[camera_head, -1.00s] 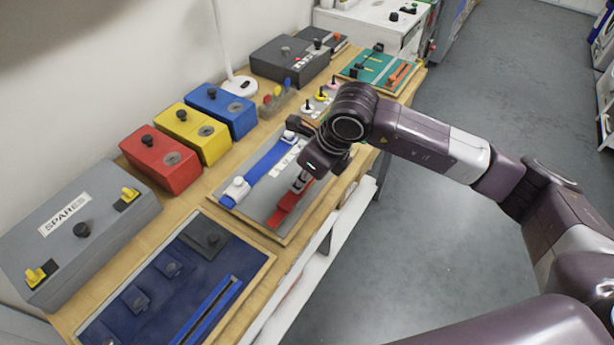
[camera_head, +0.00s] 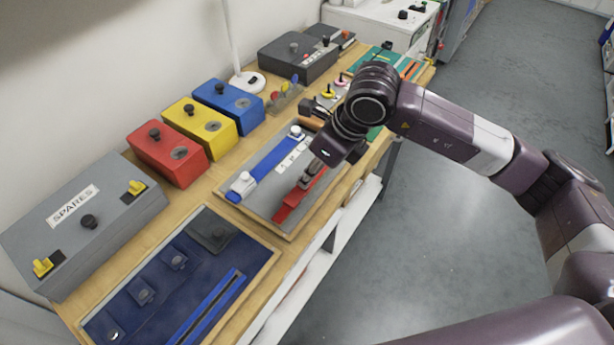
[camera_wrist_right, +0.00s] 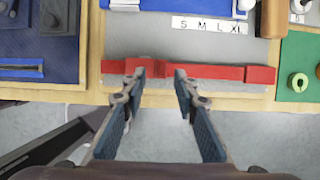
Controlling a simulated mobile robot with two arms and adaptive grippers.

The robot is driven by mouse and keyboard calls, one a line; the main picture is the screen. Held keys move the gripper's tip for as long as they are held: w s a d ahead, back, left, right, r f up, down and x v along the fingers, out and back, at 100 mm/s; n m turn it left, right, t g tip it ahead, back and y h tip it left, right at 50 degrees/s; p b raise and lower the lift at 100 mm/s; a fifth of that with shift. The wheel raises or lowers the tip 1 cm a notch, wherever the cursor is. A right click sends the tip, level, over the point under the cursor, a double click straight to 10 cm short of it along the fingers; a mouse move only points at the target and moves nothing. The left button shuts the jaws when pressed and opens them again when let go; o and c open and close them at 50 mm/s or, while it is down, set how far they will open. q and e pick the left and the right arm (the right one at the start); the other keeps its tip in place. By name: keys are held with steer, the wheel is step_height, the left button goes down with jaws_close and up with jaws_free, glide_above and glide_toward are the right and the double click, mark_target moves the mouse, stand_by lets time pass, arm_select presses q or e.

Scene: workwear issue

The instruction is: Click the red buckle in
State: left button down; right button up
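The red strap with its buckle (camera_head: 290,205) lies along the near edge of a grey board (camera_head: 257,212). In the right wrist view the strap runs crosswise, with a thicker red buckle piece (camera_wrist_right: 150,68) near the left-middle and a red block (camera_wrist_right: 260,75) at its right end. I cannot tell whether the buckle halves are joined. My right gripper (camera_head: 307,183) is over the strap, pointing down. In the wrist view its fingers (camera_wrist_right: 159,77) are apart, with red strap showing between their tips. Contact is unclear. My left gripper is not in view.
A blue strap (camera_head: 268,165) with white end pieces and a size label strip lie behind the red strap. Red (camera_head: 168,165), yellow and blue boxes stand along the wall. A grey SPARES box (camera_head: 75,240) and a navy mat (camera_head: 130,320) are nearer. Open floor lies right.

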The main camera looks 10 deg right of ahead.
steer(key=v, duration=0.8)
